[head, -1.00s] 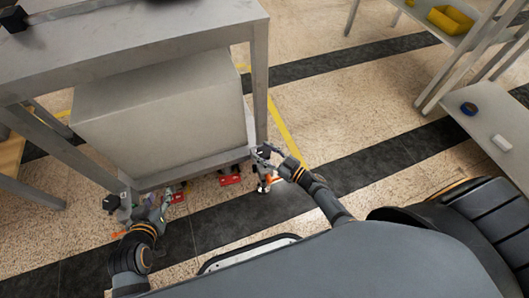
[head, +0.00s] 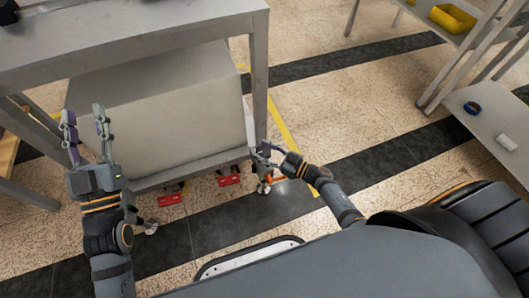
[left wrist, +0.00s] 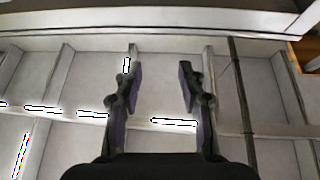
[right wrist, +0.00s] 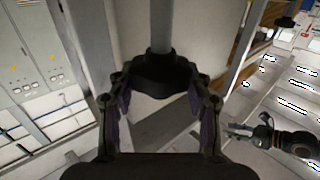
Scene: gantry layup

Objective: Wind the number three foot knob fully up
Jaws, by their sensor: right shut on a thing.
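My right gripper (head: 265,152) is low at the right front corner of the bench frame. In the right wrist view its fingers (right wrist: 160,100) are closed around a dark round knob (right wrist: 155,72) under a grey upright post (right wrist: 160,25). No number is readable on it. Below it in the head view is a shiny round foot (head: 264,188) with orange beside it. My left gripper (head: 83,113) is raised in front of the large grey box, with its fingers apart and empty. Its fingers also show apart in the left wrist view (left wrist: 158,85), with the ceiling beyond.
The grey box (head: 160,115) sits on a frame under the bench top (head: 150,25). Another metal foot (head: 150,228) stands near my left arm. Red blocks (head: 229,180) lie on the floor below the frame. Shelving (head: 490,110) stands at right; the floor between is clear.

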